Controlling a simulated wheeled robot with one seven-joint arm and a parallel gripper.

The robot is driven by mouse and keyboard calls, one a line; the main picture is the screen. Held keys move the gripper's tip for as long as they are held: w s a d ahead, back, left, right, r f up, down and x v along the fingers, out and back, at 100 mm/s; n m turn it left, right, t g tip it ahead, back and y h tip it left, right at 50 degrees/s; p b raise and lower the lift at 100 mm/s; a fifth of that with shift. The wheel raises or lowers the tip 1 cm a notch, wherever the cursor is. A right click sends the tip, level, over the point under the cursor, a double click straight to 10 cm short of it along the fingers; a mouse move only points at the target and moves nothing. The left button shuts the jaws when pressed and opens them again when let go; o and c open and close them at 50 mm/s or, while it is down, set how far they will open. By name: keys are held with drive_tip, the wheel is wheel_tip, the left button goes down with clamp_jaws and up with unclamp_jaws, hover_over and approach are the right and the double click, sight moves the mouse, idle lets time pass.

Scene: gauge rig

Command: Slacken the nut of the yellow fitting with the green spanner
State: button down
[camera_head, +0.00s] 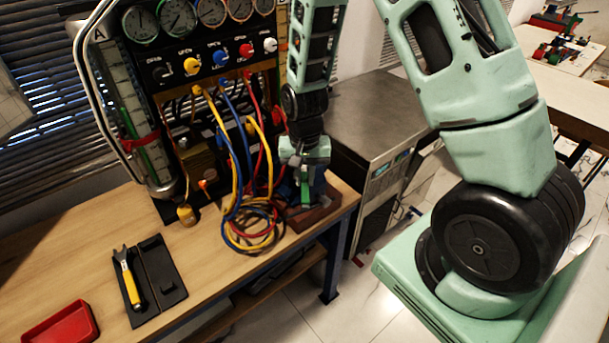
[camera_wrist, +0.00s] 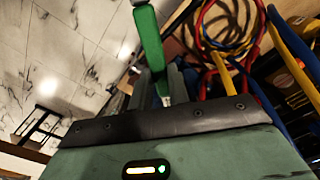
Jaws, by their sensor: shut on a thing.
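My gripper (camera_head: 305,172) is shut on the green spanner (camera_head: 304,188) above the right end of the wooden bench. In the wrist view, the spanner's green handle (camera_wrist: 149,40) stands out from between the fingers; its working end is not clear. The yellow fitting (camera_head: 197,90) appears to be where the yellow hose meets the panel, below the yellow knob (camera_head: 192,66). It is up and to the left of my gripper, apart from the spanner. Its nut is too small to make out.
Yellow, blue and red hoses (camera_head: 250,228) hang from the panel and coil beside my gripper. A red tray (camera_head: 60,326) is at front left. A grey cabinet (camera_head: 375,115) stands right of the bench.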

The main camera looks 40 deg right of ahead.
idle(0.5)
drive_tip(key=shift+s+d+n, duration=0.3)
drive_tip(key=shift+d+n, duration=0.3)
drive_tip(key=shift+n, duration=0.05)
drive_tip(key=shift+s+d+n, duration=0.3)
drive_tip(key=shift+d+n, duration=0.25)
drive_tip(key=shift+n, duration=0.1)
drive_tip(key=shift+s+d+n, duration=0.25)
drive_tip(key=shift+d+n, duration=0.9)
drive_tip(key=shift+n, duration=0.05)
idle(0.5)
drive_tip(key=shift+w+a+m, duration=0.2)
drive_tip(key=shift+a+m, duration=0.65)
drive_tip(key=shift+m, duration=0.05)
idle(0.4)
drive_tip(key=shift+s, duration=0.1)
drive_tip(key=s, duration=0.1)
drive_tip(key=s+a, duration=0.1)
drive_tip(key=s, duration=0.2)
drive_tip(key=shift+s+a, duration=0.3)
drive_tip(key=shift+a, duration=0.05)
idle(0.8)
drive_tip(key=shift+r, duration=0.15)
